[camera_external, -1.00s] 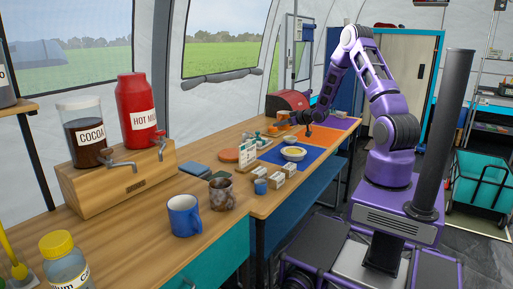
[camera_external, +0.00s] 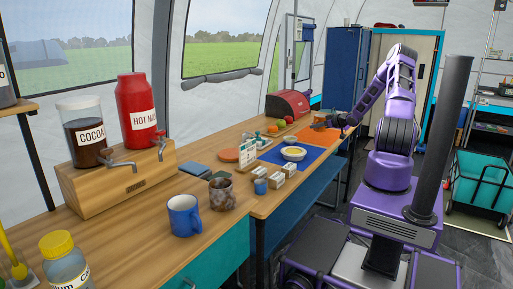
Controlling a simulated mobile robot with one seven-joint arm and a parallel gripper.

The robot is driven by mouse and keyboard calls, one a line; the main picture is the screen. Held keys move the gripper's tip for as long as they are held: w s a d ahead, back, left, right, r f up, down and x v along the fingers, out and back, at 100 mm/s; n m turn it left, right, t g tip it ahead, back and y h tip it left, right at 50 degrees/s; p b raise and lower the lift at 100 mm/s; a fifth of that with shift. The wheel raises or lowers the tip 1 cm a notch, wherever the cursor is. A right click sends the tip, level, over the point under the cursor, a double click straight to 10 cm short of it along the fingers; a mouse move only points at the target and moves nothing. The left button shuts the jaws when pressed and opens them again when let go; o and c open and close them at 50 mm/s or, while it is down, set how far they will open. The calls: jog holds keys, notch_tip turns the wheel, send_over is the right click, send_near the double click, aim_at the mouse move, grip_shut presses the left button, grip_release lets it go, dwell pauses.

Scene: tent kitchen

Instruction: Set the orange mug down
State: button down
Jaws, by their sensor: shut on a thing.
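The orange mug (camera_external: 319,121) shows as a small orange shape at the far end of the long wooden table, over or near the orange mat (camera_external: 322,136). My gripper (camera_external: 336,121) is beside it on its right, shut on it. The fingers and the mug are small and partly covered by my arm, so the exact grip is hard to see. I cannot tell whether the mug's base touches the mat or hangs just above it.
A blue mat with a pale bowl (camera_external: 293,153) lies nearer. Red and green round items (camera_external: 280,124) and a red appliance (camera_external: 287,103) stand to the left. A blue mug (camera_external: 184,215), a mottled mug (camera_external: 221,193) and small boxes (camera_external: 275,181) stand nearer the camera.

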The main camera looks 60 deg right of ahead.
notch_tip(320, 180, down, 8)
jog(key=shift+r+b, duration=0.15)
jog(key=shift+b, duration=0.45)
jog(key=c, duration=0.9)
grip_release()
jog(key=shift+s+r, duration=0.1)
jog(key=shift+s, duration=0.1)
jog(key=p+v, duration=0.1)
jog(key=v, duration=1)
jog(key=shift+s+a+r+p, duration=0.15)
jog(key=shift+s+a+p, duration=0.05)
jog(key=shift+p, duration=0.2)
